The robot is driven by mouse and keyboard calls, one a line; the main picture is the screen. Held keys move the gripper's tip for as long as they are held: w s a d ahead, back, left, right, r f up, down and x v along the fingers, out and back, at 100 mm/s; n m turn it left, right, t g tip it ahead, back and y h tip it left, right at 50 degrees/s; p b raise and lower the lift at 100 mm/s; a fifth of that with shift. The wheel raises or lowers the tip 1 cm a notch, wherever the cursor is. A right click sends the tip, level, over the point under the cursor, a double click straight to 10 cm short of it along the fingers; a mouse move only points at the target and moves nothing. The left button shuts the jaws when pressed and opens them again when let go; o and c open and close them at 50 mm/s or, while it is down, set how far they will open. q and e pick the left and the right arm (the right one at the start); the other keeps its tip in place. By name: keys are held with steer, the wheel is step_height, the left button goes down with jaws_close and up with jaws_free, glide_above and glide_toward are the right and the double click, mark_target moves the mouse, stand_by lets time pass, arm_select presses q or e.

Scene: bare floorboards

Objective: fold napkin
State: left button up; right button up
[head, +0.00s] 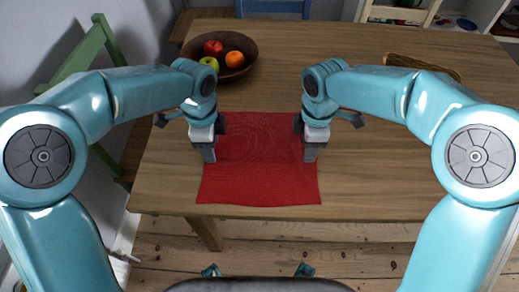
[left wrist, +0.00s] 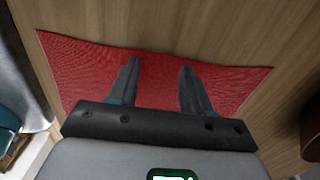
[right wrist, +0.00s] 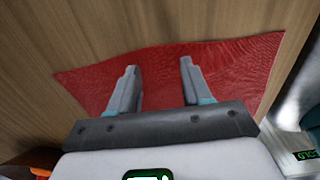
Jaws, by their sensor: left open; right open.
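A red napkin (head: 258,165) lies flat and spread out on the wooden table, close to its front edge. It also shows in the left wrist view (left wrist: 155,75) and in the right wrist view (right wrist: 160,70). My left gripper (head: 209,158) is over the napkin's left side, pointing down, open and empty. Its two fingers (left wrist: 157,88) stand apart above the red cloth. My right gripper (head: 310,157) is over the napkin's right side, also pointing down, open and empty. Its fingers (right wrist: 158,85) are apart above the cloth. Whether the fingertips touch the cloth I cannot tell.
A dark bowl (head: 247,70) with red and green apples and an orange stands at the table's back left. A brown wooden item (head: 424,66) lies at the back right. The table (head: 380,165) is clear to the right of the napkin. Chairs stand left and behind.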

arm_select(q)
steer(key=shift+f, duration=0.25)
arm_select(e)
steer(key=shift+f, duration=0.25)
arm_select(q)
steer(key=shift+r, duration=0.1)
steer(key=shift+c, duration=0.7)
arm_select(e)
steer(key=shift+r, duration=0.1)
steer(key=shift+c, duration=0.7)
arm_select(q)
jaws_close()
arm_select(e)
jaws_close()
